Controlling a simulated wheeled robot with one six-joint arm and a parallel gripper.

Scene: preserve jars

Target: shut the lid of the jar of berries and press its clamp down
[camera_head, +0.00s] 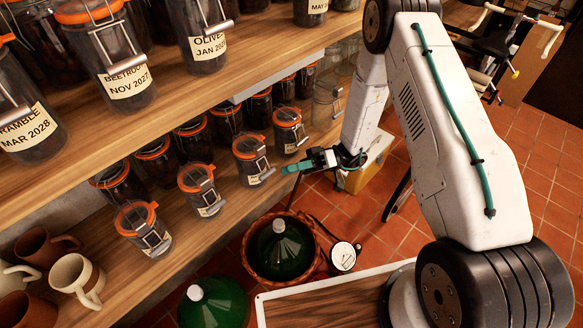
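Several clip-top glass jars with orange seals stand on the lower shelf. The nearest is a dark-filled jar (144,228), with others behind it, such as one jar (201,188), another (252,160) and a third (289,130). Their labels are too small to read, so I cannot tell which holds the berries or whether a lid is open. A jar labelled "...RAMBLE MAR 2028" (28,125) stands at the left of the upper shelf. My gripper (291,168), with teal fingers, is right of the lower jars, just beyond the shelf edge, apart from them. Its finger gap is unclear.
Mugs (76,278) stand at the lower shelf's near end. The upper shelf (190,85) overhangs the back jars. Below are a green demijohn in a basket (281,248), another green demijohn (214,303) and a yellowish box (366,165). Open tiled floor (535,185) lies right.

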